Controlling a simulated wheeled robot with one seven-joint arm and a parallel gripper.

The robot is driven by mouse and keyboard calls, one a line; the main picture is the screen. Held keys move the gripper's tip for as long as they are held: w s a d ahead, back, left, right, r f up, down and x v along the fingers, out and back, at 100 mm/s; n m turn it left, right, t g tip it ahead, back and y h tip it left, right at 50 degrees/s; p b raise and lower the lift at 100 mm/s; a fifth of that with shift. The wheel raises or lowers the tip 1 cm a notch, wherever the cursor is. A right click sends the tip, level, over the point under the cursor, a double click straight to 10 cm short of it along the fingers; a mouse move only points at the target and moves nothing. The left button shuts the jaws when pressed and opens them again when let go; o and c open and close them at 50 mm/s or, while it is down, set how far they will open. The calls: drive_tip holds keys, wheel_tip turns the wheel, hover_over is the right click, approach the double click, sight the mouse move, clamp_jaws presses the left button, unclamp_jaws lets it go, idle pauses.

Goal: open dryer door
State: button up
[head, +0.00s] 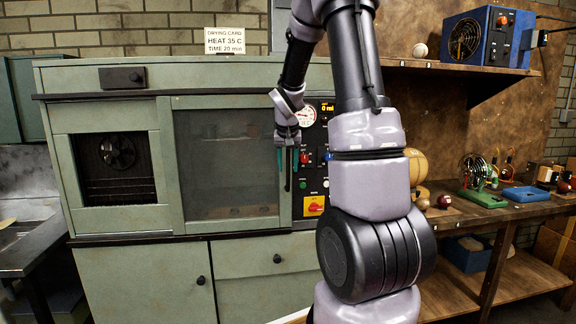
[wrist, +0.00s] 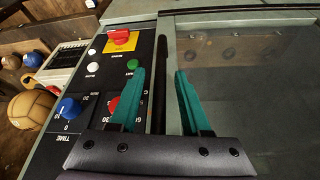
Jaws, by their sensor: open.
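The green dryer cabinet has a dark glass door (head: 226,160) in its middle, and the door looks shut. A dark vertical bar handle (head: 288,178) stands at the door's right edge, beside the control panel. My gripper (head: 288,160) is at the handle, its two teal fingers apart. In the wrist view the handle (wrist: 160,62) runs between the fingers of my gripper (wrist: 159,76), with gaps on both sides. The glass door (wrist: 250,75) fills the right of that view. I cannot tell how deep the handle sits between the fingers.
The control panel (head: 314,180), with knobs, buttons and a red switch (wrist: 120,34), lies close beside the handle. A fan compartment (head: 115,168) is left of the door. A wooden bench (head: 470,213) with balls and tools stands at right. A metal table (head: 30,245) is at left.

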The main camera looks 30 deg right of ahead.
clamp_jaws()
idle(1.4)
